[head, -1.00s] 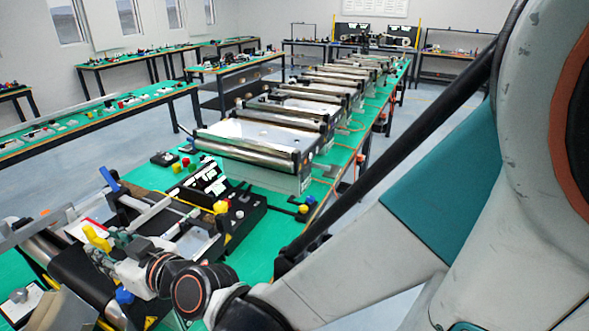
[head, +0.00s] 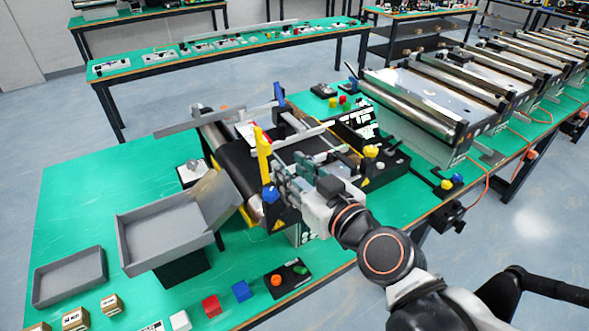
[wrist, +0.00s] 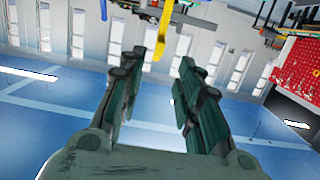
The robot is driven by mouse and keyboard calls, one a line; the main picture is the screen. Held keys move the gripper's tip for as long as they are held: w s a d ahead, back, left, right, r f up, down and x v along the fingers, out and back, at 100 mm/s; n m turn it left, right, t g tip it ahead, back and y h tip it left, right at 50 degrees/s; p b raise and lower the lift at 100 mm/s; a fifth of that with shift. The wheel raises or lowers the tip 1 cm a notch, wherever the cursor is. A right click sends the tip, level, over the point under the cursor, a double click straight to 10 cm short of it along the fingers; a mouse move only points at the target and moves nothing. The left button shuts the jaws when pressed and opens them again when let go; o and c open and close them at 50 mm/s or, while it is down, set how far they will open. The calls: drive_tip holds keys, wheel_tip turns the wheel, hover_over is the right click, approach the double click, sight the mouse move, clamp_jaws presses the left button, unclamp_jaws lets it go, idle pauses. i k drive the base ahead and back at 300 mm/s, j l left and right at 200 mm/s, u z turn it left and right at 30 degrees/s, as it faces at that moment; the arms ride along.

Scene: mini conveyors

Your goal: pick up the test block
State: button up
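No block in view is clearly marked as the test block. A white cube (head: 180,320), a red cube (head: 211,306) and a blue cube (head: 242,291) stand in a row at the table's front edge. Small tan boxes (head: 75,319) stand at the lower left. My gripper (head: 279,180) is above the near end of the black-belted conveyor (head: 240,160), well apart from the cubes. In the wrist view my gripper (wrist: 168,68) has its two green fingers apart with nothing between them. That view shows floor and walls, no block.
A grey tilted tray (head: 165,238) and a low grey tray (head: 70,277) are on the green table (head: 100,180). A button box (head: 288,279) sits near the front edge. A yellow post (head: 263,155) stands close to my gripper. Roller conveyors (head: 420,105) extend right.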

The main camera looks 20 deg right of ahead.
sight(212, 308)
drive_tip(key=u, duration=1.25)
